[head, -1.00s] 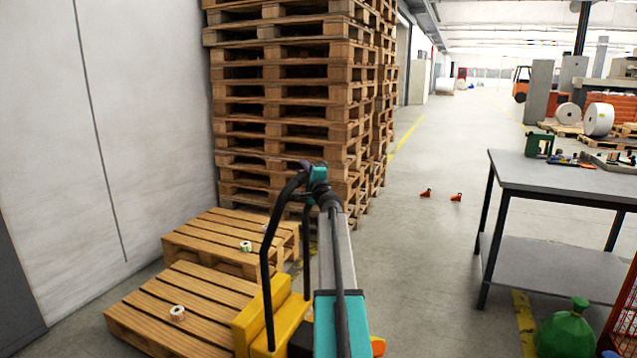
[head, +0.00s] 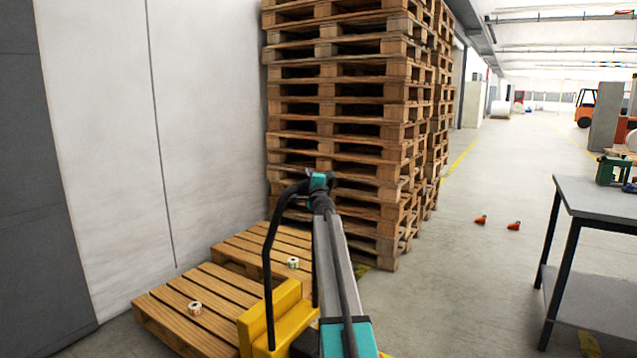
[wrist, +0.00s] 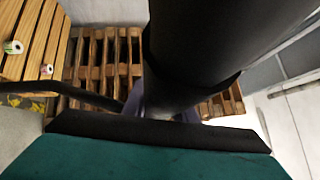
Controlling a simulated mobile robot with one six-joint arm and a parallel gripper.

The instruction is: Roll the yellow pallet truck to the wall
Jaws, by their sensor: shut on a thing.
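The yellow pallet truck (head: 268,322) stands low in front of me in the head view, its body cut off by the lower edge. Its black handle loop (head: 268,262) rises from the body. My gripper (head: 312,184) is shut on the top of this handle. In the wrist view, dark parts close to the lens hide most of the grip. The pale wall (head: 95,150) runs along the left, beyond the low pallets. The truck's forks are hidden.
Low wooden pallets (head: 165,325) lie between truck and wall, with label rolls (head: 195,308) on them. A tall pallet stack (head: 345,120) stands ahead. A grey table (head: 600,205) is at right. Small orange objects (head: 481,220) lie on the otherwise clear aisle floor.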

